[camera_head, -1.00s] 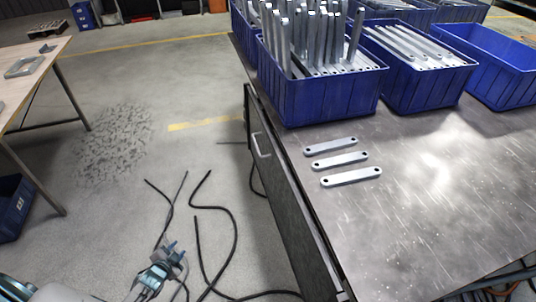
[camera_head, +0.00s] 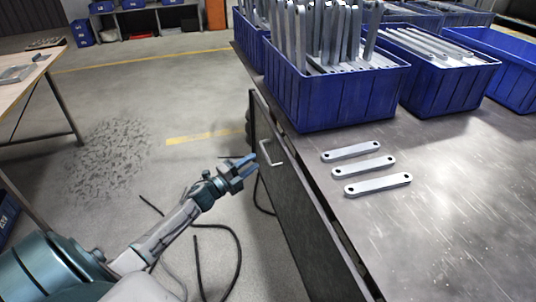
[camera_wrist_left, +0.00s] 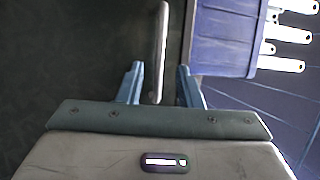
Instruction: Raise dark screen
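The dark screen (camera_head: 292,215) is the panel on the table's left side, with a pale bar handle (camera_head: 270,152) near its far upper end. My left gripper (camera_head: 251,166) is just left of the handle in the head view, pointing at it. In the left wrist view its two blue fingers (camera_wrist_left: 158,83) are apart, and the handle (camera_wrist_left: 160,45) lies lengthwise in the gap between them, with space on both sides. I cannot tell how deep the bar sits between the fingers. My right gripper is not in view.
Blue bins (camera_head: 335,103) of metal brackets stand along the table's back. Three flat brackets (camera_head: 362,167) lie on the metal tabletop (camera_head: 440,240). Black cables (camera_head: 235,250) lie on the floor beside the panel. A wooden table (camera_head: 20,70) is at the far left.

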